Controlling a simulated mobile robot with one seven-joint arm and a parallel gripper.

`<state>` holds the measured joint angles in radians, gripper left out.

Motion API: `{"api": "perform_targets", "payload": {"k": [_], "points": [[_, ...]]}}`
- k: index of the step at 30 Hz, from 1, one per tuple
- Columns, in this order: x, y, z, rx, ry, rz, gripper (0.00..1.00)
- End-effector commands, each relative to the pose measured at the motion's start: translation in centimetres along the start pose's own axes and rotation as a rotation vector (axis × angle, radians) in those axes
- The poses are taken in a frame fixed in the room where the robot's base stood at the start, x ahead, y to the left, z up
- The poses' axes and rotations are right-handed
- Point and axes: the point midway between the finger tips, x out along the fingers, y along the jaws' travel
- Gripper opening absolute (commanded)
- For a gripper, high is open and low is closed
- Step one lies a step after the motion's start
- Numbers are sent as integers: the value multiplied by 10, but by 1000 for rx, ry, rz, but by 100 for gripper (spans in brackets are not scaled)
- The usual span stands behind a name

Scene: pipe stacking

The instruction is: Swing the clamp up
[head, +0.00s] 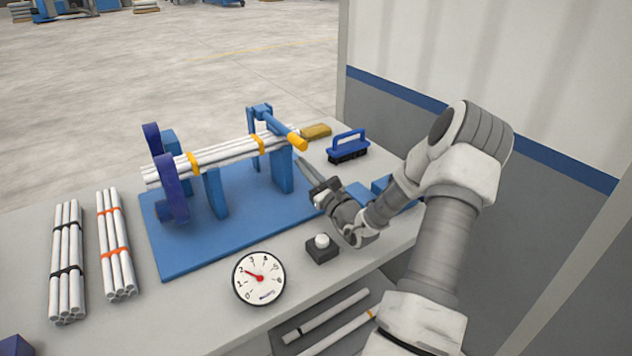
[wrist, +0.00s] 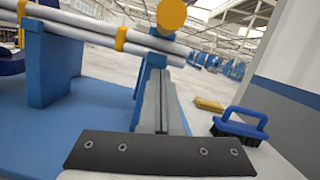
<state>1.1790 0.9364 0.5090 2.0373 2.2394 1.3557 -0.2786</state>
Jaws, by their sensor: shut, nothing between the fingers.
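The clamp (head: 276,125) is a blue arm with a yellow-orange handle (head: 298,143) at its near end. It lies across the top of the white pipes (head: 215,155) at the right end of the blue rack (head: 283,175). The handle's round end also shows at the top of the wrist view (wrist: 171,15). My gripper (head: 300,162) is shut and empty. Its fingertips are just below the handle, beside the rack's right post; the wrist view shows the closed fingers (wrist: 160,75) pointing up under the handle. I cannot tell whether they touch it.
A blue brush (head: 349,147) and a yellow block (head: 316,132) are behind my gripper. A round dial (head: 259,278) and a black box with a white button (head: 321,248) stand in front. Pipe bundles (head: 67,262) lie at left. A wall (head: 480,60) borders the right.

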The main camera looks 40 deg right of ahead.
Motion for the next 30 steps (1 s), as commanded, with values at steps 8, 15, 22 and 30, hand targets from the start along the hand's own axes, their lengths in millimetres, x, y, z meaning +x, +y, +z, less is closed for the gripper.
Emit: {"api": "perform_targets", "payload": {"k": [8, 15, 22, 30], "points": [[5, -2, 30, -4, 1, -2, 0], [6, -1, 33, -2, 2, -2, 0], [6, -2, 34, -3, 3, -2, 0], [8, -11, 44, -3, 37, 5, 0]]}}
